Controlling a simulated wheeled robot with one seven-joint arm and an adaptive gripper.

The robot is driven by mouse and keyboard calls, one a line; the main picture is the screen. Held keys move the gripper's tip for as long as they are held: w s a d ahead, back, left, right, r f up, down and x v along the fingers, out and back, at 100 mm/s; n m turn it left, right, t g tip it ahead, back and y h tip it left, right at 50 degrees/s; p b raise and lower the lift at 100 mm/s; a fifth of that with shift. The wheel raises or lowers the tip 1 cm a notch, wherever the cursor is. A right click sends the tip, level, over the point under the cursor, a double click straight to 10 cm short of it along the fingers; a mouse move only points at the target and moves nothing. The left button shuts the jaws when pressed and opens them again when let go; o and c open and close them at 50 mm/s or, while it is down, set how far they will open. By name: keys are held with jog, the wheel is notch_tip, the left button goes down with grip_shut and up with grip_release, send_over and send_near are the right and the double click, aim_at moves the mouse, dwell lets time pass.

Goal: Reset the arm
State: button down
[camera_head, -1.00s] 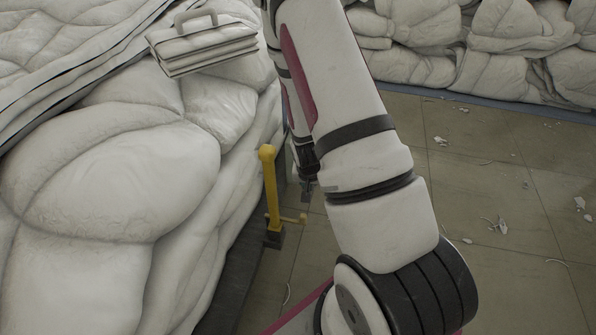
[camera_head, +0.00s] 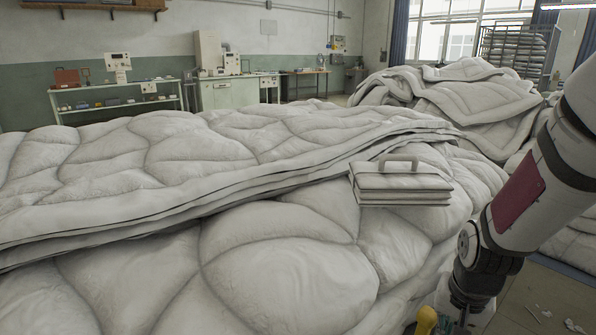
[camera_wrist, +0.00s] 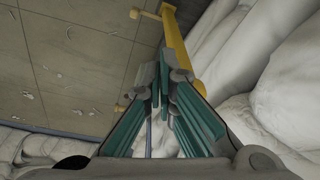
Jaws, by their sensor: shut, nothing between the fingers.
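My arm (camera_head: 535,200) comes in from the right edge of the head view and bends down to my gripper (camera_head: 466,316) at the bottom edge. The gripper is beside the near duvet heap (camera_head: 285,270), low over the floor side. Its fingertips are partly cut off there. In the wrist view my gripper (camera_wrist: 163,75) has its teal-padded fingers brought together at the tips, with nothing held. The duvet heap (camera_wrist: 285,85) lies to the right of the fingers.
A yellow post (camera_wrist: 176,45) stands close beyond the fingertips; its top (camera_head: 427,318) shows in the head view. A white folded case (camera_head: 400,185) lies on the heap. Another duvet heap (camera_head: 465,95) stands behind. Tiled floor (camera_wrist: 80,60) with scraps is open at left in the wrist view.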

jog(key=s+a+r+n+g, duration=0.1)
jog(key=s+a+r+n, duration=0.3)
jog(key=s+r, duration=0.65)
jog(key=s+a+r+n+g, duration=0.15)
jog(key=s+a+r, duration=0.5)
jog(key=s, duration=0.75)
notch_tip(320, 180, up, 30)
jog(key=d+t+p, duration=0.1)
jog(key=t+p, duration=0.3)
jog(key=p, duration=2.4)
jog(key=shift+d+r+n+t+y, duration=0.25)
jog(key=shift+d+n+t+y, duration=0.05)
jog(key=shift+n+t+y, duration=0.1)
